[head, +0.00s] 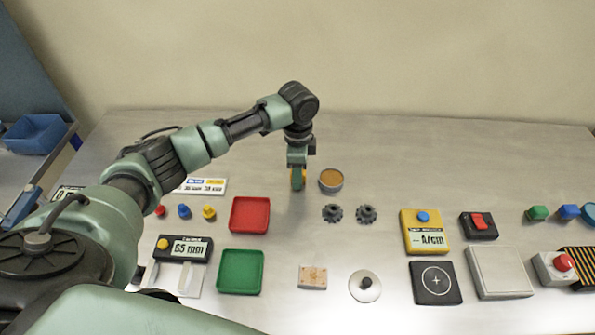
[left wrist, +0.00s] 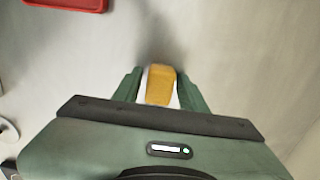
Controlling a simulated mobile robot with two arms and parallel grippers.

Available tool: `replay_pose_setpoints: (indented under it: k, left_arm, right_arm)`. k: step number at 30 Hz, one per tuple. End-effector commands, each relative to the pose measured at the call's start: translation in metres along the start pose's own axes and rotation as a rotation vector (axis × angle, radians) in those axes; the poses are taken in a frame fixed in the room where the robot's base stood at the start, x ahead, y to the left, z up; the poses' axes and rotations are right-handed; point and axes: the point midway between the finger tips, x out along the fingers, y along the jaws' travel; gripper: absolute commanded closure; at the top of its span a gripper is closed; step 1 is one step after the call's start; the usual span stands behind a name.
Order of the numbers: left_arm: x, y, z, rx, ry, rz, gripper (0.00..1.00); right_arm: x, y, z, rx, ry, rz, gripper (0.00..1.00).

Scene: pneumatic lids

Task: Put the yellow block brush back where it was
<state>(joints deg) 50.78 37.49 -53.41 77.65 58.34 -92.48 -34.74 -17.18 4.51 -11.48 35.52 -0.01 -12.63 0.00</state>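My left gripper (head: 298,180) is over the back middle of the table, pointing down, with the yellow block brush (head: 302,181) between its fingers. In the left wrist view the brush (left wrist: 161,84) shows as a yellow block with a white part, flanked by both green fingers, which look closed on it. A dark shadow lies beside it on the table; whether its underside touches the table I cannot tell. My right gripper is not in view.
A round tin (head: 331,181) stands close right of the gripper. A red tray (head: 249,215) and a green tray (head: 240,272) lie to the left. Two dark gears (head: 332,213) (head: 366,214) are in front. The table behind the gripper is bare.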

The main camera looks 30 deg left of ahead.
Motion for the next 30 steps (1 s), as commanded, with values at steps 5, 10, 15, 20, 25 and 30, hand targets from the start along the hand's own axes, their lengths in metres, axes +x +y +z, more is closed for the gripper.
replay_pose_setpoints:
  k: [5,10,15,20,25,30]
  left_arm:
    - [0.000,0.000,0.000,0.000,0.000,0.000,0.50]
    - [-0.001,0.000,0.000,0.000,0.000,-0.001,0.50]
    - [-0.017,-0.001,0.000,0.000,0.003,-0.003,0.50]
    - [-0.050,-0.001,-0.001,0.001,0.004,-0.005,0.50]
    - [-0.087,-0.001,-0.001,0.000,0.004,-0.004,0.50]
    - [-0.112,-0.001,-0.001,0.000,0.002,-0.001,0.50]
  right_arm:
    - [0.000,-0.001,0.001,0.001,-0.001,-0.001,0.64]
    - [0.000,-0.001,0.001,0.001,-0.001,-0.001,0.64]
    - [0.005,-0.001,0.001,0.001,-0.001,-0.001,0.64]
    - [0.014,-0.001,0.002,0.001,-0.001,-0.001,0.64]
    - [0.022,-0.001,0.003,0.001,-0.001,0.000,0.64]
    - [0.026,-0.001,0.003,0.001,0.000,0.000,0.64]
